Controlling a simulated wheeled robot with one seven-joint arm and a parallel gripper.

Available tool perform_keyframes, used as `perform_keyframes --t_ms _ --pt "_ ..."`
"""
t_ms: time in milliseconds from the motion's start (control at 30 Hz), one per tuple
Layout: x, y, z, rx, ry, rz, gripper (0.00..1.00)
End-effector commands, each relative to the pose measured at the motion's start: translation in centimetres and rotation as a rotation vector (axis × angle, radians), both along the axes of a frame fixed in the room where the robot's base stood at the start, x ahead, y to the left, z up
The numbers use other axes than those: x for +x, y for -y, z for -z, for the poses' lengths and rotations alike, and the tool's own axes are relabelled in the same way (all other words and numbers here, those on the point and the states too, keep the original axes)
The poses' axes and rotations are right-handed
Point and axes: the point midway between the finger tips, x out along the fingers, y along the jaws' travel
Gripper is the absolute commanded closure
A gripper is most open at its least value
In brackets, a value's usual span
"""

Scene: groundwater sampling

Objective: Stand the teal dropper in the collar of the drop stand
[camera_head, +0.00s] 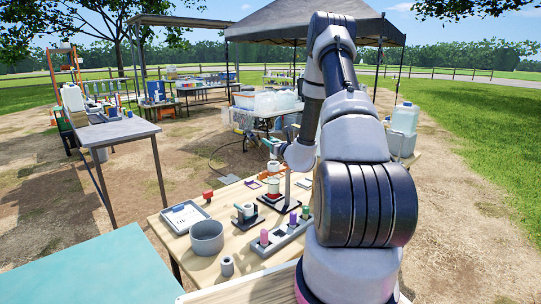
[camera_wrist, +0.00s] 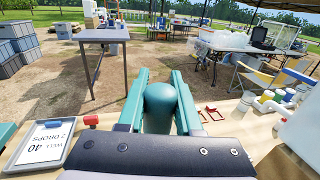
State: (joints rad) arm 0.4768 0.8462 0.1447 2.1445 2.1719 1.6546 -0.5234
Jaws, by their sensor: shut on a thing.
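The teal dropper (camera_wrist: 160,108) shows in the wrist view as a rounded teal bulb between the two teal fingers of my gripper (camera_wrist: 161,82). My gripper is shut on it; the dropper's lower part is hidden.
A grey rack (camera_head: 290,238) holds pink, purple and green droppers at the table's front. A large jug (camera_head: 404,120) stands at right.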

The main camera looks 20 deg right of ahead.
Motion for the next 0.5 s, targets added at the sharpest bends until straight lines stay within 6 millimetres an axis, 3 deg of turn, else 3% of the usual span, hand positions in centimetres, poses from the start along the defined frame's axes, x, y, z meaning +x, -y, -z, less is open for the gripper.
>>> perform_keyframes --t_ms 300,500 --pt "0.0 -0.1 4.1 0.002 -0.001 0.0 1.0" --pt "0.0 0.0 4.4 -0.001 0.002 0.0 1.0"
